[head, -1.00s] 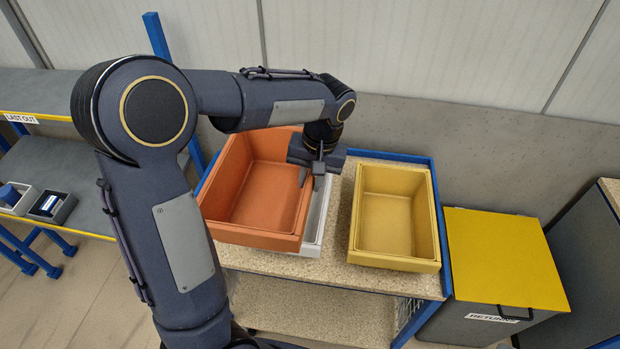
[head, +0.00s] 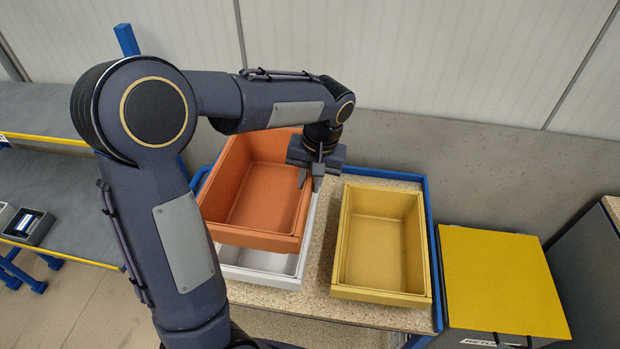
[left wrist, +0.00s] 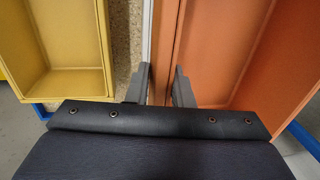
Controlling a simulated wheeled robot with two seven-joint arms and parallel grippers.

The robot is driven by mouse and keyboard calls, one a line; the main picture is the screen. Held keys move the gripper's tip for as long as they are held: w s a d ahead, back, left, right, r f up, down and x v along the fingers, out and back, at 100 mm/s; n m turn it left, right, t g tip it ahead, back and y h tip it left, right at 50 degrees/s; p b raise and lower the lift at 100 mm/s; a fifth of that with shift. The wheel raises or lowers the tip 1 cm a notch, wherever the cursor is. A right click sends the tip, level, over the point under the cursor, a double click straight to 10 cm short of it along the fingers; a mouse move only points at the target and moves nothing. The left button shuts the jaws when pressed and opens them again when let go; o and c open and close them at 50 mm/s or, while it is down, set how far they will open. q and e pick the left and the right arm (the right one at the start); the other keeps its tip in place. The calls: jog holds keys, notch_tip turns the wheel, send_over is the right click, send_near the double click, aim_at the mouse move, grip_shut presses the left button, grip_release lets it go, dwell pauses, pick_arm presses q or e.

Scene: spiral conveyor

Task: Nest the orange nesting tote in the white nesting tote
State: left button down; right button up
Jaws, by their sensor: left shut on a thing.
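The orange nesting tote (head: 268,192) is held up by its right side wall, above the white nesting tote (head: 262,275). My left gripper (head: 312,180) is shut on that wall. In the left wrist view the gripper's fingers (left wrist: 160,88) stand on both sides of the orange tote's wall (left wrist: 165,60). The white tote rests on the cart top, and mostly its front wall and right edge show. The orange tote hides the rest of it and sits farther back than the white tote's front. My right gripper is not in view.
A yellow tote (head: 383,245) stands on the cart to the right, close beside the white tote. The cart top (head: 322,250) has a blue rim (head: 432,235). A yellow-lidded bin (head: 497,280) is at the right. A grey shelf (head: 50,180) is at the left.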

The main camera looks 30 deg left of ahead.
pick_arm(q)
jog(key=b, duration=0.4)
send_over(308, 224)
jog(key=shift+f, duration=2.6)
jog(key=shift+w+d, duration=0.15)
jog(key=shift+d, duration=0.05)
jog(key=shift+f, duration=3.85)
dwell(0.5)
jog(key=c, duration=1.2)
grip_release()
